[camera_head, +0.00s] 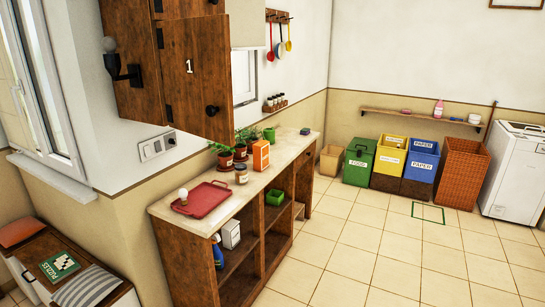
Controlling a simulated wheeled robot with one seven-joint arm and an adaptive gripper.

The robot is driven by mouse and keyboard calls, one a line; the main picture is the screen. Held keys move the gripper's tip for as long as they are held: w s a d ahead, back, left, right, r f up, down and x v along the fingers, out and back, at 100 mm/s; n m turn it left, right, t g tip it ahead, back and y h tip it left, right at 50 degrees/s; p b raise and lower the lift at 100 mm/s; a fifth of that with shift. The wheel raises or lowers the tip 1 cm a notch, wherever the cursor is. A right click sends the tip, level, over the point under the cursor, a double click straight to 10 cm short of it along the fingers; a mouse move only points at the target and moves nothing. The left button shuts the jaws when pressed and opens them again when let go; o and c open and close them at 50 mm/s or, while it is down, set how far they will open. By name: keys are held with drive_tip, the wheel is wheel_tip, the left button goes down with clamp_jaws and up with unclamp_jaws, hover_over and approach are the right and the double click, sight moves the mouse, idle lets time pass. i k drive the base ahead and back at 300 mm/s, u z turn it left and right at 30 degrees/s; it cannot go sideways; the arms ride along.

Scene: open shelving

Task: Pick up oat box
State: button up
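An orange box (261,155) stands upright on the pale top of the wooden shelf unit (240,186), toward its middle. It looks most like the oat box, but its label is too small to read. A small jar (241,174) stands just left of it and nearer to me. Potted plants (224,155) stand close behind and to its left. My gripper is not in view.
A red tray (201,199) with a bulb-like item lies at the counter's near end. A wooden cabinet with an open door (197,80) hangs over the counter's left side. Several bins (390,163) line the far wall. The tiled floor (365,250) right of the unit is clear.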

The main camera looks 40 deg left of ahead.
sight(261, 149)
drive_tip(key=z, duration=0.15)
drive_tip(key=i, duration=1.5)
drive_tip(key=u, duration=0.6)
drive_tip(key=i, duration=1.25)
drive_tip(key=u, duration=1.65)
drive_tip(key=i, duration=0.6)
drive_tip(key=u, duration=0.55)
